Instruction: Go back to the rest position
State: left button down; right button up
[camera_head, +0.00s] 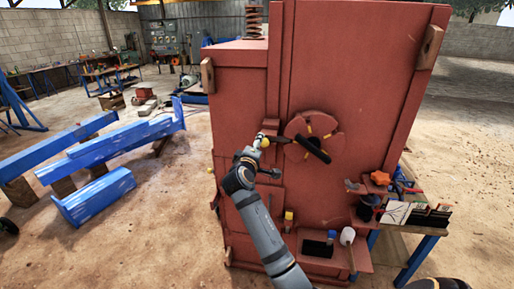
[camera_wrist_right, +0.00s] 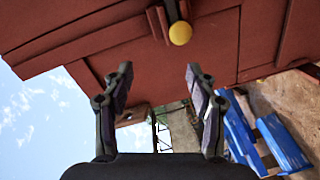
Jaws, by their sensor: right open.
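My right gripper (camera_wrist_right: 158,72) is open, its two fingers well apart and nothing between them in the right wrist view. In the head view my arm comes up from the bottom centre, and its end (camera_head: 252,160) is close to the front of the red machine (camera_head: 350,60). The fingers are hard to make out there. A round yellow knob (camera_wrist_right: 180,33) on the red machine (camera_wrist_right: 120,35) shows beyond the fingertips and apart from them. My left gripper is not in view.
A round red wheel with a black handle (camera_head: 312,148) is just right of my arm. A shelf with small parts and an orange star knob (camera_head: 380,178) is at the right. Blue beams (camera_head: 95,195) lie on the left. Open ground lies between them and the machine.

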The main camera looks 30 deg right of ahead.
jog(key=shift+w+d+f, duration=0.15)
jog(key=shift+d+f, duration=0.05)
jog(key=shift+d, duration=0.05)
jog(key=shift+a+r, duration=0.1)
